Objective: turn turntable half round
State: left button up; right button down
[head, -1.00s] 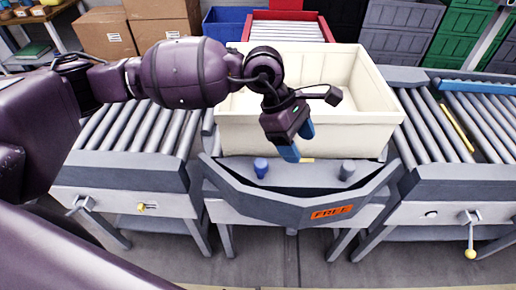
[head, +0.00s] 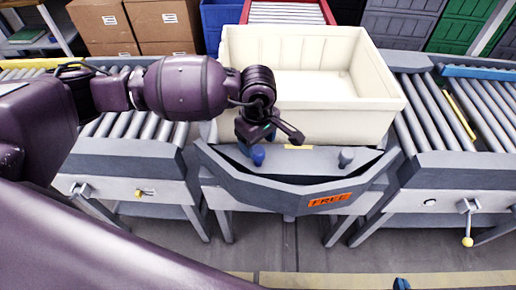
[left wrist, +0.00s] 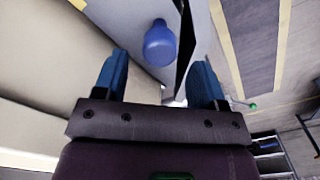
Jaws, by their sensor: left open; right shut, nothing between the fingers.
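The turntable shows as a grey front plate (head: 310,160) with an orange FREE sign (head: 330,199), under a cream crate (head: 310,123). A blue knob (head: 258,156) stands on the plate's left part and a grey knob (head: 346,158) on its right. My left gripper (head: 250,150) is open over the blue knob and partly hides it. In the left wrist view the blue knob (left wrist: 160,45) lies ahead of the gap between the open fingers (left wrist: 160,70); I cannot tell if they touch it. My right gripper (head: 401,284) shows only a blue tip at the bottom edge, shut and empty.
Roller conveyors flank the turntable on the left (head: 130,124) and right (head: 470,115). A red-framed conveyor (head: 287,12) leads off behind. Cardboard boxes (head: 135,25) and coloured crates stand at the back. The floor in front (head: 300,255) is open.

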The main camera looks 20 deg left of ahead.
aim_at(258, 150)
pick_arm(q)
jog(key=shift+f, duration=1.75)
